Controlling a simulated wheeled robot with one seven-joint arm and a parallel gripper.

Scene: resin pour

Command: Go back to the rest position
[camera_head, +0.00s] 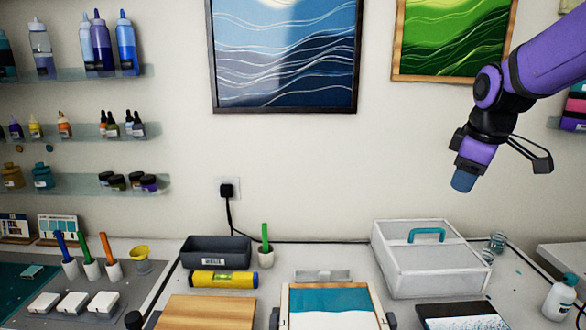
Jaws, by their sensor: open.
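My gripper (500,167) is at the upper right, at the end of my purple and black arm. It hangs in the air in front of the wall, above the white box with a teal handle (437,282). It is open, and I see nothing held in it. It is well clear of the worktop (335,259) and touches nothing that I can see.
Shelves of bottles (75,130) line the left wall. A white bottle (559,299) is at the right. Air around my gripper is free.

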